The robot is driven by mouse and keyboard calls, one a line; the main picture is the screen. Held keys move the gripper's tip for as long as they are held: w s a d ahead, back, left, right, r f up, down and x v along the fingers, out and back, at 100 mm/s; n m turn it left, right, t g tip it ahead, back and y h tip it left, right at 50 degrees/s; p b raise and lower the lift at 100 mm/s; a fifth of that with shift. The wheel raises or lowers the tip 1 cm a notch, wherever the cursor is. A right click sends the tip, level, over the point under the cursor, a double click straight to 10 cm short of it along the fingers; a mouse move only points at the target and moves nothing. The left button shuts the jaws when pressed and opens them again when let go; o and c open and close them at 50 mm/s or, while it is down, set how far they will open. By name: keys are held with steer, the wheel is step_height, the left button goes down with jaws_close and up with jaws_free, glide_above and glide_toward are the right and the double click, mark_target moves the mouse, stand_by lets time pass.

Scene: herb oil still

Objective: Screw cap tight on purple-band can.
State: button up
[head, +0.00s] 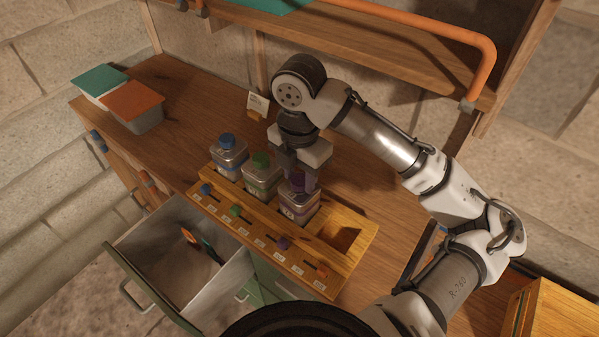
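The purple-band can (300,211) stands upright in the wooden rack (340,262), the rightmost of three square metal cans. Its purple cap (298,184) shows at the can's top. My gripper (299,182) points straight down over this can, its fingers close on either side of the cap, and looks shut on it. The fingers and gripper body partly hide the cap, so I cannot see how it sits on the neck. A can with a blue cap (227,142) and one with a green cap (262,160) stand to the left.
Several coloured knobs line the rack's front, and an empty slot (345,239) is at its right. An open drawer (168,262) juts out in front, holding tools. Lidded tubs (132,103) stand back left. An orange rail (440,32) runs above the shelf.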

mark_target(300, 179)
steer(key=c, duration=0.7)
steer(key=shift+r+m+p, duration=0.1)
steer(key=shift+m+p, duration=0.55)
steer(key=shift+m, duration=0.45)
jaws_close()
steer(key=m, duration=0.4)
steer(key=shift+m, duration=0.4)
steer(key=m, duration=1.2)
steer(key=shift+m, duration=0.3)
steer(key=o, duration=1.1)
jaws_free()
steer(key=shift+f, duration=0.2)
steer(key=shift+r, duration=3.55)
